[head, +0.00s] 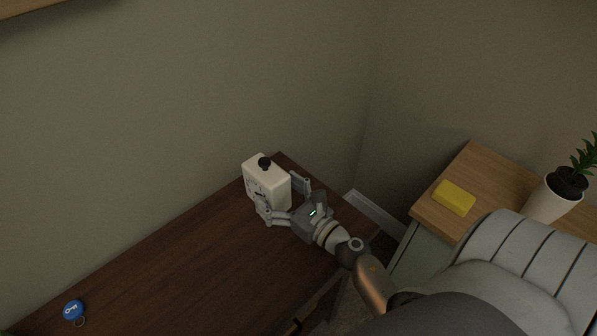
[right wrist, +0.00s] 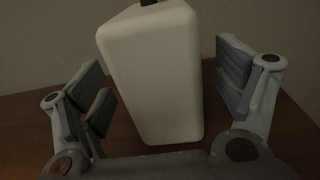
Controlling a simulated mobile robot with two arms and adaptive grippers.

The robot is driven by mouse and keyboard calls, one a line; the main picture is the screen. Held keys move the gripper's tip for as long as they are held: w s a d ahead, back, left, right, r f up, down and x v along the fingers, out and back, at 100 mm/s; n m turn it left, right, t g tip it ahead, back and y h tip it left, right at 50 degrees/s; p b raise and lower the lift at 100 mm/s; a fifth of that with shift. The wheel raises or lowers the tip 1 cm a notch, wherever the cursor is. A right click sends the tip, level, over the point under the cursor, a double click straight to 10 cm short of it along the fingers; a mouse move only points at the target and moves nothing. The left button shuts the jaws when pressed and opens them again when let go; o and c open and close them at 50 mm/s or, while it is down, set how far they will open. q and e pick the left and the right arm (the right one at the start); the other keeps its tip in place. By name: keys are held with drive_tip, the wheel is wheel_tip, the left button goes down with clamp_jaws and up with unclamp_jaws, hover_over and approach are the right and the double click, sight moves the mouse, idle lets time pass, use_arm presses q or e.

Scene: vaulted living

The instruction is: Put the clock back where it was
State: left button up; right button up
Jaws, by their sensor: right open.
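The clock (head: 268,183) is a white box with a dark knob on top. It stands upright on the dark wooden table (head: 180,270), near the wall and the table's far right end. Its face is turned to the left and partly hidden by a finger. My right gripper (head: 285,200) is open, with one finger on each side of the clock. In the right wrist view the clock (right wrist: 155,80) stands between the open fingers (right wrist: 165,95), with a visible gap on the right; it looks slightly tilted in that picture. My left gripper is not in view.
A blue key tag (head: 73,310) lies at the table's left end. To the right, a wood-topped cabinet (head: 474,165) holds a yellow block (head: 454,198) and a potted plant (head: 555,195). The table between tag and clock is clear. The wall stands close behind the clock.

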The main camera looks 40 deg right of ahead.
drive_tip(key=s, duration=0.2)
drive_tip(key=s+d+b, duration=0.1)
drive_tip(key=s, duration=0.2)
drive_tip(key=s+b, duration=0.1)
drive_tip(key=s, duration=0.1)
drive_tip(key=shift+s+d+f, duration=0.15)
drive_tip(key=shift+s, duration=0.1)
drive_tip(key=shift+s+d, duration=0.1)
drive_tip(key=shift+s, duration=0.4)
